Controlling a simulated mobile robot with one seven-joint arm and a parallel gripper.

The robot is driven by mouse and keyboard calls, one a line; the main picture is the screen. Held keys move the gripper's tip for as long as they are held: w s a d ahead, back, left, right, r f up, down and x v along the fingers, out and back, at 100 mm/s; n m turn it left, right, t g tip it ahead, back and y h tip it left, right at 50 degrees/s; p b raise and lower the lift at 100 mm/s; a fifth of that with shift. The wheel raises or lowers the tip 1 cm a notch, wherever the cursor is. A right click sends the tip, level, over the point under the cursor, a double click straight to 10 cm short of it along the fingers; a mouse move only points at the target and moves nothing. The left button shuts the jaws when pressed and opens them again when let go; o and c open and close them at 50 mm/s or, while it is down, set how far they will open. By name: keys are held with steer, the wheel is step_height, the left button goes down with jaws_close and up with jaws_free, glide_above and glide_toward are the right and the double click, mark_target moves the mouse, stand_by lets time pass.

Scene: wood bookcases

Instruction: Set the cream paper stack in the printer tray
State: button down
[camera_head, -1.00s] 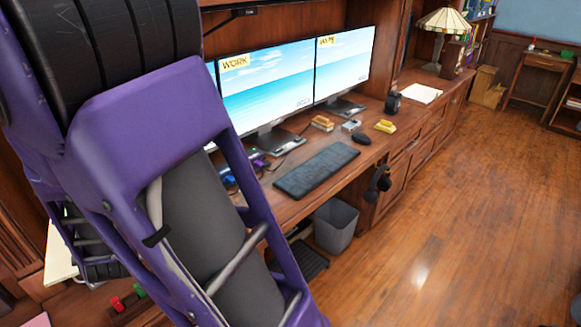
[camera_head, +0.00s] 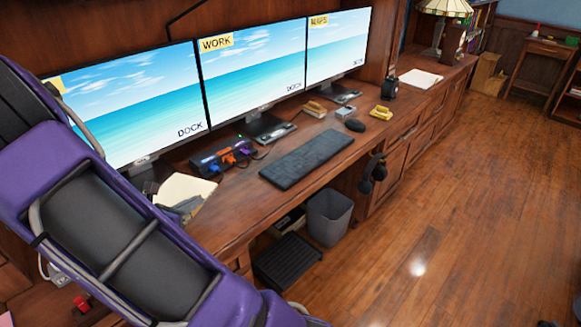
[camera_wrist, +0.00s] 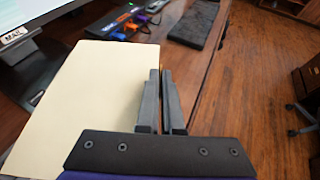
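The cream paper stack (camera_wrist: 85,95) fills the left of the wrist view, a flat sheet-like block reaching up to my gripper's fingers. My gripper (camera_wrist: 161,75) has its two dark fingers nearly together, closed on the right edge of the stack. In the head view the stack (camera_head: 182,189) shows partly behind my arm, above the desk's left part, with my gripper (camera_head: 190,207) at its edge. The rest of the stack is hidden there by the arm. I cannot make out a printer or its tray in either view.
Three monitors (camera_head: 255,68) line the desk's back. A power strip with coloured plugs (camera_head: 222,158) and a dark keyboard (camera_head: 307,160) lie on the desk. White papers (camera_head: 420,78) lie farther right. A grey bin (camera_head: 328,218) stands below. The floor (camera_head: 450,220) is open at right.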

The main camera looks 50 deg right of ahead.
mark_target(206, 240)
step_height(206, 240, down, 10)
steer(key=shift+s+d+f+b, duration=0.1)
steer(key=shift+d+f+b, duration=0.05)
steer(key=shift+b, duration=0.8)
steer(key=shift+f, duration=0.2)
steer(key=c, duration=1.1)
jaws_free()
